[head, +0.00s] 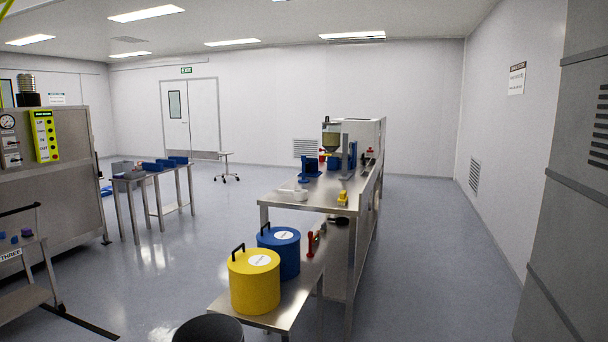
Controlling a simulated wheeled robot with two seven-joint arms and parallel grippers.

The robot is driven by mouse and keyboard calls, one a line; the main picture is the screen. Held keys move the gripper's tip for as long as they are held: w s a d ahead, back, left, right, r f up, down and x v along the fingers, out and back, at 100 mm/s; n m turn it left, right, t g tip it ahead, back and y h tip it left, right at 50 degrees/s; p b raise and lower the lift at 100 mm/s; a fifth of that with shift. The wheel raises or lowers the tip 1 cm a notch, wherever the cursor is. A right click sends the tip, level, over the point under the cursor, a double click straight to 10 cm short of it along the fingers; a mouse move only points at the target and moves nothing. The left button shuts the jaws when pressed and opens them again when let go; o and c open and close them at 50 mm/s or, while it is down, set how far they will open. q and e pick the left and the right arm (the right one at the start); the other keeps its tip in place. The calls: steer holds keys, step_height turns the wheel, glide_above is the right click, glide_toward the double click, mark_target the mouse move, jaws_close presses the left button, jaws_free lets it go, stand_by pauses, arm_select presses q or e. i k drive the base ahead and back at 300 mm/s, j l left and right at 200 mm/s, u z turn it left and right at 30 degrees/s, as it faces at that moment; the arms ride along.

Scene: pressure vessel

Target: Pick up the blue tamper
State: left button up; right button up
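Several blue things show, and I cannot tell for certain which one is the tamper. A small blue upright piece with a flat base (310,172) stands on the left side of the long steel table (310,200), too far off to make out its shape. A large blue cylinder (280,252) with a black handle and a white label stands on the low steel bench (286,316) in front. Neither of my grippers is in view.
A yellow cylinder (254,282) stands before the blue one. A white tray (293,194) and a yellow block (343,197) sit on the long table. Blue bins (150,166) stand on a side table at left. A cart (25,295) is at lower left. Open floor (180,250) lies between.

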mark_target(303, 158)
steer(key=l+z, duration=0.25)
steer(key=i+l, duration=0.3)
steer(key=l, duration=0.2)
steer(key=i+l, duration=0.65)
steer(key=l, duration=0.3)
steer(key=i+l+z, duration=0.15)
steer(key=i, duration=2.05)
steer(key=i+u, duration=0.15)
steer(key=i, duration=0.9)
steer(key=i+l+u, duration=0.15)
steer(key=i, duration=0.85)
